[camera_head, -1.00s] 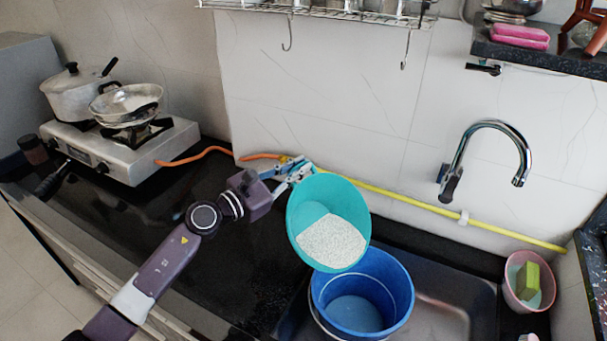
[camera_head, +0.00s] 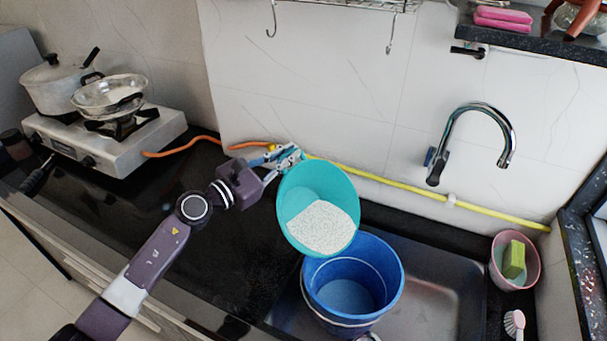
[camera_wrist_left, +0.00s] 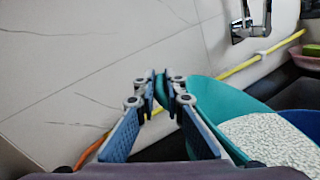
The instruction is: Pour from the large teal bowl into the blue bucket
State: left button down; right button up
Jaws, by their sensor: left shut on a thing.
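My left gripper (camera_head: 284,160) is shut on the upper left rim of the large teal bowl (camera_head: 345,190). The bowl is tilted toward the blue bucket, with white grains (camera_head: 320,228) gathered against its lower side. The blue bucket (camera_head: 385,290) stands in the sink, below and slightly right of the bowl. The bowl's lower edge overlaps the bucket's back left rim in the head view. The bucket's visible inside shows no grains. In the left wrist view, the gripper (camera_wrist_left: 160,82) pinches the bowl's rim, with the grains and part of the bucket (camera_wrist_left: 302,125) at right. My right gripper is not in view.
A faucet (camera_head: 475,108) arches over the sink (camera_head: 450,265) at right. A pink cup with a green sponge (camera_head: 514,258) stands on the right ledge. A stove (camera_head: 105,140) with pots is at left. A yellow hose (camera_head: 400,184) runs along the wall.

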pick_arm(q)
jog(key=shift+s+d+r+m+p, duration=0.4)
jog(key=shift+s+d+r+p, duration=0.2)
jog(key=shift+p, duration=0.15)
dwell(0.4)
jog(key=shift+d+r, duration=0.1)
dwell(0.5)
jog(key=s+d+p, duration=0.1)
jog(key=r+m+p, duration=0.1)
jog(key=p, duration=0.1)
jog(key=shift+s+d+r, duration=0.2)
jog(key=shift+s+d, duration=0.15)
jog(key=shift+d+r, duration=0.1)
dwell(1.2)
